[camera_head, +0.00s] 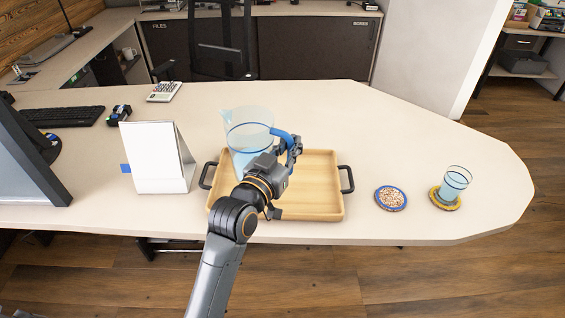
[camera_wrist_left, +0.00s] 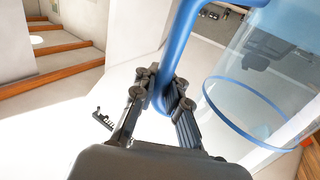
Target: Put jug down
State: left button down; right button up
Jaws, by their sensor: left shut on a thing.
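The jug (camera_head: 246,133) is clear with a blue band and a blue handle, and it looks upright in the head view. It is over the left part of the wooden tray (camera_head: 318,190); I cannot tell whether its base touches the tray, as my arm hides it. My left gripper (camera_head: 292,148) is shut on the jug's handle. In the left wrist view the fingers (camera_wrist_left: 160,95) close around the blue handle, with the jug's clear wall (camera_wrist_left: 255,85) to the right. My right gripper is not in view.
Right of the tray are a coaster (camera_head: 390,198) and a glass of water (camera_head: 456,182) on another coaster (camera_head: 445,200). A white stand-up card (camera_head: 157,158) is left of the tray. A calculator (camera_head: 164,91) and keyboard (camera_head: 62,116) lie farther left. The desk behind the coasters is clear.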

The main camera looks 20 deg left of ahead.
pick_arm(q)
jog(key=w+a+f, duration=0.3)
jog(key=w+f, duration=0.6)
jog(key=f, duration=0.2)
jog(key=shift+w+a+b, duration=0.15)
jog(key=shift+a+b, duration=0.25)
jog(key=shift+b, duration=0.05)
jog(key=shift+f, duration=0.15)
jog(key=c, duration=1.4)
grip_release()
jog(key=shift+f, duration=0.1)
jog(key=shift+o, duration=0.2)
